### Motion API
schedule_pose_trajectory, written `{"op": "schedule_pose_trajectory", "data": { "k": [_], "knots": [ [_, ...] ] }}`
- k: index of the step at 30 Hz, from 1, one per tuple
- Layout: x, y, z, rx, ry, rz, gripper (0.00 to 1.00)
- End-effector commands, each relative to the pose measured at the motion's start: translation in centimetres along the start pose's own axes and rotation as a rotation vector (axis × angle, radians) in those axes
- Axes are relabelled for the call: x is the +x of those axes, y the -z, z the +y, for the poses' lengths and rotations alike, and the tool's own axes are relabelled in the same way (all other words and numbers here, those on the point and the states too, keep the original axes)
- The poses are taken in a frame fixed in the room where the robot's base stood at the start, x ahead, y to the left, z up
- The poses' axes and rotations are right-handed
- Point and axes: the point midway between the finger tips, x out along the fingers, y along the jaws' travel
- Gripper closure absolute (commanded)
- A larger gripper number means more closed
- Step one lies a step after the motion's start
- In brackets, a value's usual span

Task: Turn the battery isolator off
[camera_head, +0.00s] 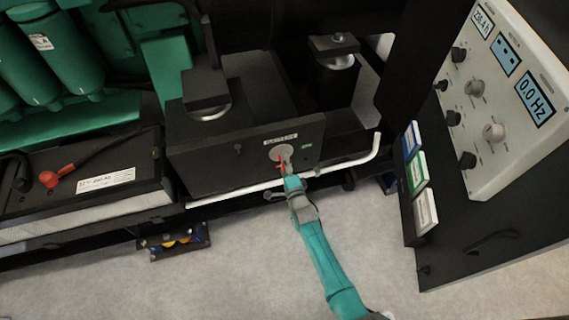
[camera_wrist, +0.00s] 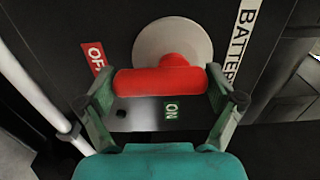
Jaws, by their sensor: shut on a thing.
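The battery isolator has a pale round disc (camera_head: 281,152) on the front of a black box. Its red handle (camera_wrist: 165,80) fills the wrist view as a bar on a short stem. My gripper (camera_wrist: 162,95) is shut on this bar, one finger at each end; it also shows in the head view (camera_head: 287,168). The bar lies across the wrist picture, its left end near the red OFF label (camera_wrist: 96,57). The green ON label (camera_wrist: 171,110) is below the bar. In the head view my gripper hides part of the handle.
A white rail (camera_head: 235,193) runs along the box front, close to my gripper. A labelled battery (camera_head: 85,185) stands at the left. A control panel (camera_head: 510,90) and coloured tags (camera_head: 418,173) are at the right. The floor (camera_head: 240,265) in front is mostly clear.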

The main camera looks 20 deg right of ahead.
Motion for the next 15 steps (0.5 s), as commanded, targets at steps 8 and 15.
{"op": "schedule_pose_trajectory", "data": {
  "k": [8, 15],
  "knots": [
    [-0.04, 0.02, 0.07, 0.004, -0.001, 0.001, 0.00],
    [-0.03, -0.01, 0.04, 0.002, -0.001, 0.000, 0.00]
  ]
}}
